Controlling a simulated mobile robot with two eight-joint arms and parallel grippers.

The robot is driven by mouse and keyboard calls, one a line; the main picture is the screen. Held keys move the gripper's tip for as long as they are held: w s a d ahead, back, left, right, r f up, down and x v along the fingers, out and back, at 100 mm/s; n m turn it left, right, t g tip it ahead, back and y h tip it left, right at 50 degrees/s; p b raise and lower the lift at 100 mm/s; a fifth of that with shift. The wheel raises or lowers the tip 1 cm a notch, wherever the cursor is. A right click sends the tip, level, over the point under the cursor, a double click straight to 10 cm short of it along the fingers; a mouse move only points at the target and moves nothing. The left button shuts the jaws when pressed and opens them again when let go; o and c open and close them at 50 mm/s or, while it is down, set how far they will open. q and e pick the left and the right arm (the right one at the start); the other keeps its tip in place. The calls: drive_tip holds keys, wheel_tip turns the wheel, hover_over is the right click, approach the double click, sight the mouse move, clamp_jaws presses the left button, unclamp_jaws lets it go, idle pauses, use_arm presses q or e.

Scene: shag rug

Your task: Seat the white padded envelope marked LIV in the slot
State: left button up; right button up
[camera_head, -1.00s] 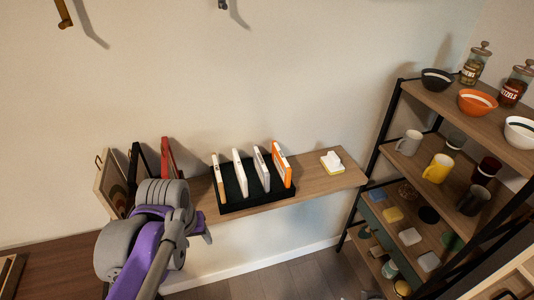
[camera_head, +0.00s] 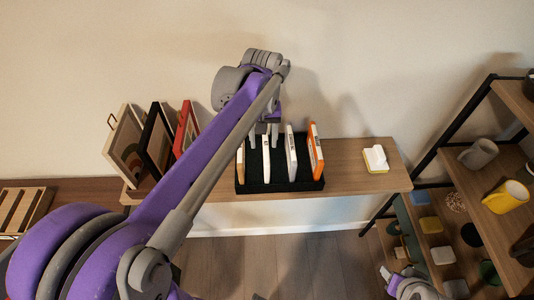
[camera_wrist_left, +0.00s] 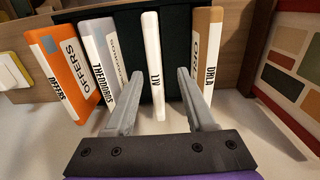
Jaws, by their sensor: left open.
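My left gripper (camera_head: 263,137) is over the rack. Its fingers (camera_wrist_left: 160,98) are open, one on each side of the envelope, with gaps showing.
Picture frames (camera_head: 158,142) lean on the left of the shelf (camera_head: 350,180). A white and yellow block (camera_head: 375,158) sits at the right.

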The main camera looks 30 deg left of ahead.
use_arm(q)
drive_tip(key=f, duration=0.3)
drive_tip(key=w+f, duration=0.1)
drive_tip(key=f, duration=0.1)
drive_tip(key=shift+d+f, duration=0.1)
drive_tip(key=shift+f, duration=0.25)
drive_tip(key=shift+s, duration=0.1)
drive_tip(key=shift+c, duration=0.3)
clamp_jaws()
